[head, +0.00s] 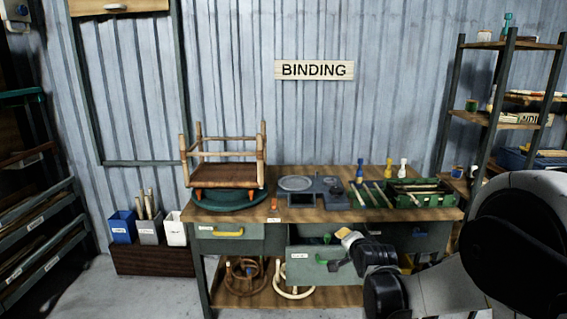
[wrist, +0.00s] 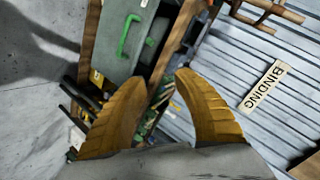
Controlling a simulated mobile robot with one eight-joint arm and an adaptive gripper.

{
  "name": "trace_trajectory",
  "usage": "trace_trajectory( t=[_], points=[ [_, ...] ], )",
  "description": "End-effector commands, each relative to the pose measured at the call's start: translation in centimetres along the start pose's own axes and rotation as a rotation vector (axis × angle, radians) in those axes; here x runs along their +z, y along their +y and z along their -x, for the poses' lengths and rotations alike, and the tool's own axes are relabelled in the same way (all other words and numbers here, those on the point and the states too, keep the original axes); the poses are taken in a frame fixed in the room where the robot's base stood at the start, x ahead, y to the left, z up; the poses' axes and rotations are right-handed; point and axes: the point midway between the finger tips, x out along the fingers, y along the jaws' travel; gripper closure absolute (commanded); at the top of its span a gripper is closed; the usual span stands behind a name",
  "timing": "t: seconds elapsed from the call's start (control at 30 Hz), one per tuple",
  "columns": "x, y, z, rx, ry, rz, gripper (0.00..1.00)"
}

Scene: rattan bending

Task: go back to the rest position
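My gripper (head: 343,250) is in front of the workbench in the head view, near the front of a grey drawer that stands pulled out (head: 303,270). In the wrist view, the two yellow-brown fingers of my gripper (wrist: 162,79) are spread apart with nothing held between them. The drawer's green handle (wrist: 127,35) shows beyond the fingers, to the upper left. My forearm hides part of the bench's right side in the head view.
The workbench top (head: 290,213) carries an upturned rattan chair frame (head: 225,172) on a green turntable (head: 232,204), and a green toolbox (head: 432,199). Rattan coils (head: 293,285) lie on the lower shelf. Bins (head: 122,226) stand left; a shelf rack (head: 497,100) stands right. The left floor is clear.

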Motion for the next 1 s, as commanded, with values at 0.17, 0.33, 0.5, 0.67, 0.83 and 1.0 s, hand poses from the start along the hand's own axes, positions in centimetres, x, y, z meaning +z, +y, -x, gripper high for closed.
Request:
trace_trajectory(
  t=[0.17, 0.33, 0.5, 0.67, 0.83, 1.0],
  points=[
    [-0.2, -0.6, 8.8, 0.079, -0.069, 0.218, 0.64],
    [0.9, 0.9, 17.0, 0.141, -0.151, 0.430, 0.64],
    [3.1, 4.1, 24.8, 0.188, -0.249, 0.640, 0.64],
    [5.6, 7.6, 30.5, 0.213, -0.338, 0.809, 0.64],
    [7.4, 10.2, 33.6, 0.223, -0.400, 0.916, 0.64],
    [7.9, 11.0, 34.4, 0.224, -0.419, 0.948, 0.64]
  ],
)
